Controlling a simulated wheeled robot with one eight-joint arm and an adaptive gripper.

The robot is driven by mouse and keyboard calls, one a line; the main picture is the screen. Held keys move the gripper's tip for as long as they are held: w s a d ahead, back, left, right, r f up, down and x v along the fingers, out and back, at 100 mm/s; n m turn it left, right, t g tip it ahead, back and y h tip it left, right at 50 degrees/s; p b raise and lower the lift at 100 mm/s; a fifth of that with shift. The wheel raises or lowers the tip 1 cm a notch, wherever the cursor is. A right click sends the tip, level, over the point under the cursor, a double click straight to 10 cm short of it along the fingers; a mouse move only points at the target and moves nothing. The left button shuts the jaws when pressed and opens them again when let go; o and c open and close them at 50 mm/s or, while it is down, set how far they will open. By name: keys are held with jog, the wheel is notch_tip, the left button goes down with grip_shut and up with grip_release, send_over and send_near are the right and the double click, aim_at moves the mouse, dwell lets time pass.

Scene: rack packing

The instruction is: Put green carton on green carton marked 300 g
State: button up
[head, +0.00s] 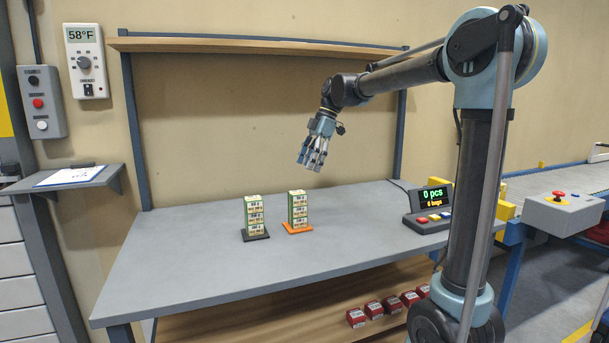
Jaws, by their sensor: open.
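A left stack of green cartons with pale labels (254,215) stands on a dark square base (256,237) on the grey table. A right stack of similar green cartons (298,209) stands on an orange base (297,229). Both stacks look upright, each with several cartons or layers. The label print is too small to read, so I cannot tell which carton is marked 300 g. My gripper (311,166) points down, open and empty, above and slightly right of the right stack, apart from it.
A counter display (432,200) reading 0 pcs stands at the table's right end. A shelf board (250,46) runs above the table's back. Several red boxes (374,309) sit on the lower wooden shelf. The table (190,245) is clear left and front of the stacks.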

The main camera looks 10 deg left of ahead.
jog(key=s+d+f+m+t, duration=0.1)
jog(key=s+d+f+m, duration=0.25)
jog(key=d, duration=0.35)
jog(key=s+d+f+m+t+h, duration=0.15)
jog(key=s+d+m, duration=0.25)
jog(key=d, duration=0.4)
jog(key=s+d+f+m, duration=0.3)
jog(key=d+m, duration=0.1)
jog(key=d, duration=0.3)
jog(key=s+d+f+m+t+h, duration=0.1)
jog(key=s+d+f+m, duration=0.5)
jog(key=f, duration=0.3)
jog(key=s+d+f+m+t+h, duration=0.1)
jog(key=s+d+f+m, duration=0.5)
jog(key=s+d+f, duration=0.2)
notch_tip(320, 180, down, 2)
jog(key=shift+s+f, duration=0.1)
jog(key=shift+s, duration=0.5)
jog(key=shift+m+h, duration=0.25)
